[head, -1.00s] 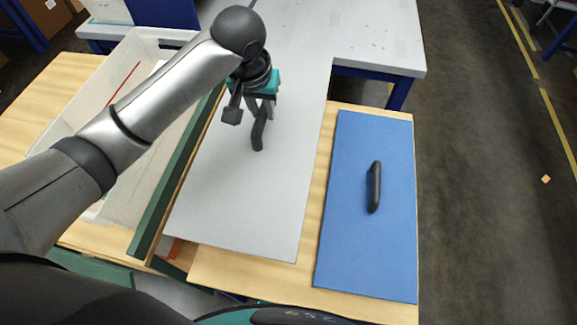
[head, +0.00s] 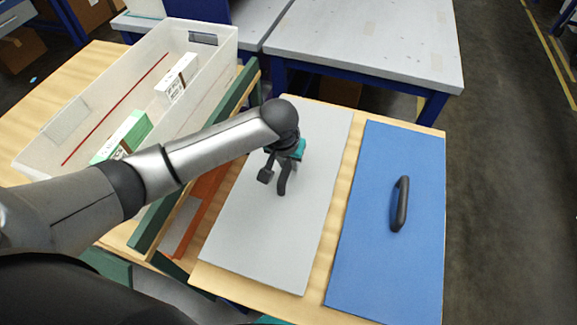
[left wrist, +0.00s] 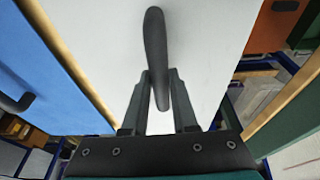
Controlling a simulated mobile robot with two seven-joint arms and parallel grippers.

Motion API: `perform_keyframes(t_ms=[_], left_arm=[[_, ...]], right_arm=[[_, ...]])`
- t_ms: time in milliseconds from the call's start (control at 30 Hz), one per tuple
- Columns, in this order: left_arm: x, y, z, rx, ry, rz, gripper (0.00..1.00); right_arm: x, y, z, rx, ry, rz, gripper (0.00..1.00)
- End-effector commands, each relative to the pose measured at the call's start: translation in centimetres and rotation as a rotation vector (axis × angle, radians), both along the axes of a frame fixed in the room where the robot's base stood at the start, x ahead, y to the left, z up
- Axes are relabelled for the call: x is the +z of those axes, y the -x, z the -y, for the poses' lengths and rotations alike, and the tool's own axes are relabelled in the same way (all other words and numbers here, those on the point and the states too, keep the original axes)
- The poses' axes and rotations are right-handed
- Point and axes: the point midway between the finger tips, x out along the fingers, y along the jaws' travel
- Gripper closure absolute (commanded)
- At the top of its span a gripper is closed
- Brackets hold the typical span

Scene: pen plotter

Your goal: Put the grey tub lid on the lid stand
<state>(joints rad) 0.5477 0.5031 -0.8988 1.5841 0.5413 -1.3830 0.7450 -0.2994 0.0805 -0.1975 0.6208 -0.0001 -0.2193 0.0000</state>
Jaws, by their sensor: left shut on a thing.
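The grey tub lid (head: 310,210) is a flat light-grey board with a dark handle (head: 283,179). My left gripper (head: 279,170) is shut on that handle. In the left wrist view, the two fingers (left wrist: 158,88) close around the handle (left wrist: 155,45), with the lid (left wrist: 205,40) beyond. The lid is over the right part of the wooden table; I cannot tell whether it touches the surface. My right gripper is not in view.
A blue lid (head: 385,235) with a dark handle lies to the right of the grey one. An open white tub (head: 65,125) holds several boxes at the left. A green, wood-edged rail (head: 247,84) and an orange panel (head: 205,192) lie between tub and grey lid.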

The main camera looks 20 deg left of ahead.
Motion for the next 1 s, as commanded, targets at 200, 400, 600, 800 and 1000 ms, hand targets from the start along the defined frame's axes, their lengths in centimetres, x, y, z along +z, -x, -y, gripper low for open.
perform_keyframes(t_ms=[200, 400, 600, 800, 1000], left_arm=[[-1.1, -0.07, 0.05, 0.0, 0.001, 0.003, 1.0], [-1.29, -0.03, 0.05, 0.001, 0.001, 0.001, 1.0], [-1.44, 0.0, 0.03, 0.0, 0.001, 0.0, 0.57], [-1.43, 0.0, 0.02, 0.0, 0.001, 0.0, 0.44], [-1.27, -0.03, 0.0, 0.0, 0.001, 0.001, 0.44]], right_arm=[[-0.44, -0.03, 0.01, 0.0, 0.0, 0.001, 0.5], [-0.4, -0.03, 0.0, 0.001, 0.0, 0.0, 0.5], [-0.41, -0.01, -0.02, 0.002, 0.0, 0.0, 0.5], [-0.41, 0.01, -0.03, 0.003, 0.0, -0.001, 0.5], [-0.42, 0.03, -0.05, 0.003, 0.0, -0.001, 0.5]])
